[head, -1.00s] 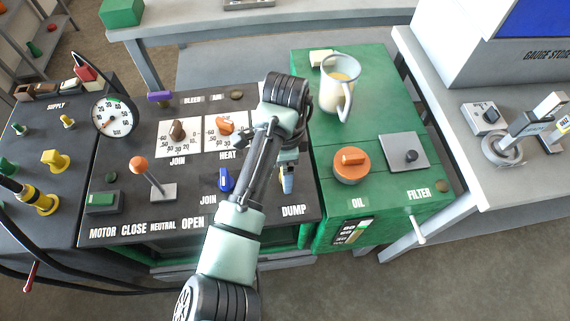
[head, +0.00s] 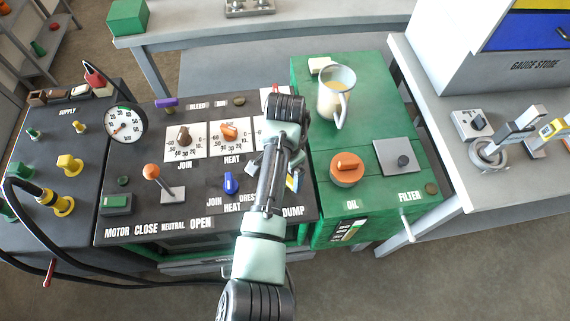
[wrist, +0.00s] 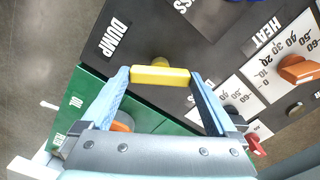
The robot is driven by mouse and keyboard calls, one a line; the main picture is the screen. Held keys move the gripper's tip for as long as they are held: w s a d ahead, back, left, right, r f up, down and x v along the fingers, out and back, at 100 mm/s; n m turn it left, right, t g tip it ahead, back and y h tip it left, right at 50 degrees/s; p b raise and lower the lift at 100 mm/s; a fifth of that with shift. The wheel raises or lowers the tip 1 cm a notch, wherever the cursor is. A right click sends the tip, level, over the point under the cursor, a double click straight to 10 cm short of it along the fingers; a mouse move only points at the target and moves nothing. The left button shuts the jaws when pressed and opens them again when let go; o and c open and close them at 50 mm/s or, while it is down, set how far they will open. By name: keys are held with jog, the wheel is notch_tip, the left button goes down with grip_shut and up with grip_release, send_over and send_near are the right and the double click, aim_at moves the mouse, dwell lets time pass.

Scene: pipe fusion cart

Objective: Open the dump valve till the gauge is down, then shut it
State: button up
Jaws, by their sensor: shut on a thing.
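The yellow dump valve handle (wrist: 160,75) lies between my two blue fingertips in the wrist view, beside the DUMP label (wrist: 115,38). My gripper (wrist: 160,77) is shut on it, a finger at each end. In the head view my gripper (head: 293,180) is over the panel's right side, just above the DUMP lettering, and my arm hides most of the valve. The round white gauge (head: 126,122) stands at the panel's upper left. Its small needle points toward the lower left; the exact reading is too small to tell.
The orange-knobbed lever (head: 152,172) and blue knob (head: 229,183) stand left of my arm. The green oil unit, with its orange cap (head: 346,168) and a mug (head: 336,95) on top, is close on the right. Black hoses (head: 40,225) loop at the left.

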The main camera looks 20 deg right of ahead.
jog(key=n+p, duration=0.3)
jog(key=n, duration=0.3)
jog(key=shift+r, duration=0.1)
jog(key=n+p, duration=0.2)
jog(key=n, duration=0.3)
jog(key=shift+w+n, duration=0.1)
jog(key=shift+n, duration=0.2)
dwell(0.3)
jog(key=o, duration=1)
notch_tip(320, 180, up, 13)
